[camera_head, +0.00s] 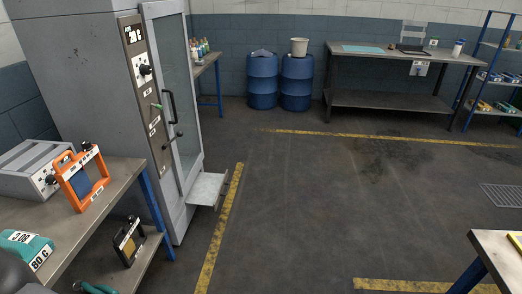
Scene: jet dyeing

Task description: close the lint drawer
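The lint drawer (207,189) is a pale, shallow drawer low on the tall grey cabinet (85,75) at the left. It sticks out to the right past the cabinet's door side, with its front edge and a dark handle at the right end. Above it is a tall glass-panelled door (165,80) with a dark handle. I cannot tell whether this door is fully shut. Neither of my grippers is visible in the head view, and nothing touches the drawer.
A workbench (125,185) at the left front holds an orange-framed device (83,178), a grey box (28,170) and a teal item (25,248). A table corner (495,245) stands at lower right. Blue drums (262,82) are at the back. The floor right of the drawer is clear.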

